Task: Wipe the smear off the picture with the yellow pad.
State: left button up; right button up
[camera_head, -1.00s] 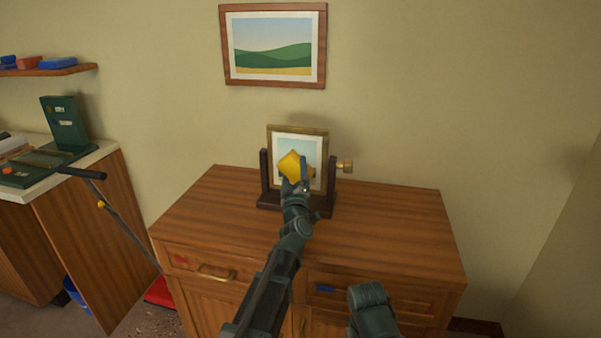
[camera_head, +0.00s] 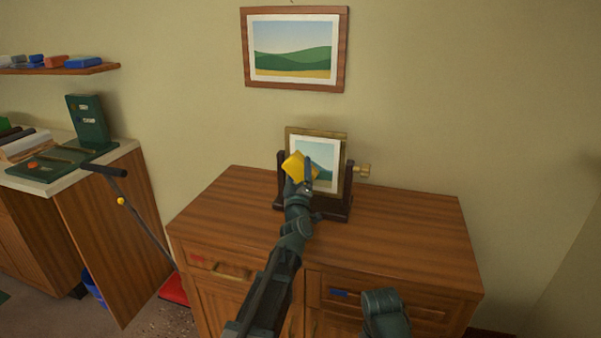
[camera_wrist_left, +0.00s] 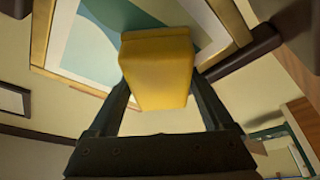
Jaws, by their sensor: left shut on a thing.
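The small framed picture (camera_head: 330,150) stands in a dark swivel stand (camera_head: 342,209) on the wooden cabinet. My left gripper (camera_head: 300,176) is shut on the yellow pad (camera_head: 294,165) and holds it at the left part of the picture. In the left wrist view the pad (camera_wrist_left: 158,70) sits between the fingers, close to the picture (camera_wrist_left: 90,45); I cannot tell whether it touches. I see no smear on the visible picture; the pad and gripper hide part of it. My right gripper is not in view; only part of my right arm shows at the bottom.
A brass knob (camera_head: 363,170) sticks out right of the stand. A larger framed landscape (camera_head: 294,84) hangs on the wall above. The cabinet top (camera_head: 415,228) is clear to the right. A counter (camera_head: 110,158) with a green device stands at left, below a shelf (camera_head: 60,71).

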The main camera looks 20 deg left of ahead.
aim_at(323, 160)
pick_arm(q)
jog(key=shift+r+p, duration=1.25)
jog(key=shift+r, duration=0.1)
jog(key=shift+f, duration=0.1)
jog(key=shift+d, duration=0.15)
jog(key=shift+s+d, duration=0.1)
jog(key=shift+d, duration=1.65)
jog(key=shift+d, duration=1.95)
jog(key=shift+s, duration=0.1)
jog(key=shift+w+a, duration=0.2)
jog(key=shift+a, duration=3.65)
